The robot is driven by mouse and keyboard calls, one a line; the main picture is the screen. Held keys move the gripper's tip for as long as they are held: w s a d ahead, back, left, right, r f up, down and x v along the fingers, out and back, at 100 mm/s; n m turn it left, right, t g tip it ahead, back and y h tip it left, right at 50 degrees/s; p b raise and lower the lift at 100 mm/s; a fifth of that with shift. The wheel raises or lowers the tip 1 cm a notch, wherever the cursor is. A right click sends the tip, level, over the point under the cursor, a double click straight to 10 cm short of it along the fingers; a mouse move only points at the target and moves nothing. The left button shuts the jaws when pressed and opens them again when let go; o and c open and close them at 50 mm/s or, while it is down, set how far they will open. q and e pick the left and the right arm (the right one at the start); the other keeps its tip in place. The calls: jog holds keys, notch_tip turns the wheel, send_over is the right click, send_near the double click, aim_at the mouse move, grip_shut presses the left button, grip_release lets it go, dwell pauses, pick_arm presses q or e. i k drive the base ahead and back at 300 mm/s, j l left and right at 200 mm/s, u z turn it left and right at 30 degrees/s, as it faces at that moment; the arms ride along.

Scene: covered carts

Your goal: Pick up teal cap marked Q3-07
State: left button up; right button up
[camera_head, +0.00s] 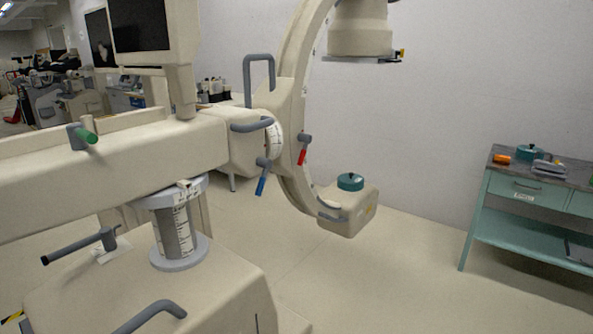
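One teal cap (350,182) with a dark knob on top sits on the beige lower block (346,213) of the C-arm machine. A second teal cap (530,152), also with a dark knob, stands on the top of the teal cart (520,250) at the right. No Q3-07 marking is readable on either cap, so I cannot tell which one bears it. Neither of my grippers shows in the head view.
The large C-arm machine (110,165) fills the left and middle, with handles sticking out. The cart top also holds an orange item (501,159) and a grey item (549,167). Bare floor (400,280) lies between machine and cart. A pale wall stands behind.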

aim_at(350, 182)
jog(key=i+l, duration=0.15)
jog(key=l, duration=0.2)
jog(key=i+l, duration=0.2)
jog(key=i+l+u, duration=0.1)
jog(key=l, duration=0.35)
jog(key=i+l, duration=0.2)
jog(key=l, duration=0.15)
jog(key=i+l, duration=0.15)
jog(key=l, duration=0.2)
jog(key=i+l, duration=0.15)
jog(key=l, duration=0.2)
jog(key=i+l+u, duration=0.1)
jog(key=i+l, duration=0.75)
jog(key=l, duration=0.15)
jog(key=i+l+u, duration=0.15)
jog(key=i+l, duration=0.3)
jog(key=l, duration=0.1)
